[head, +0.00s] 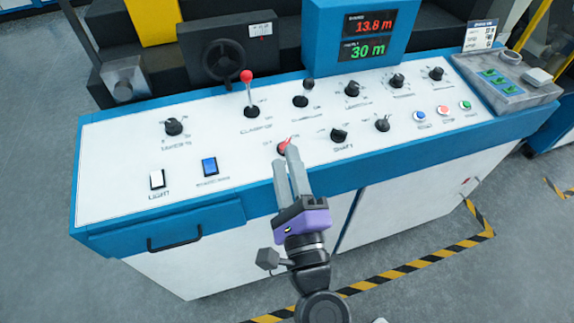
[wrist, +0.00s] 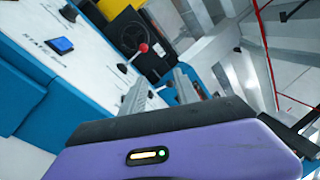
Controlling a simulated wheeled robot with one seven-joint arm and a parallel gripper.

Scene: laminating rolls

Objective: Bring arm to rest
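My gripper (head: 286,157) reaches over the front edge of the white control panel (head: 225,185). Its two grey fingers are spread a little apart, with nothing seen between them; they also show apart in the wrist view (wrist: 159,90). The fingertips are close to a red-topped knob (head: 284,143) in the panel's front row and partly cover it. I cannot tell whether they touch it. My purple gripper body is in front of the panel's blue front edge.
A red-balled lever (head: 247,77) and a black-balled lever (head: 309,85) stand up from the panel. Several black knobs, push buttons and a display (head: 365,35) reading 13.8 m and 30 m are near. A grey tray (head: 507,85) is at right. Floor in front is open.

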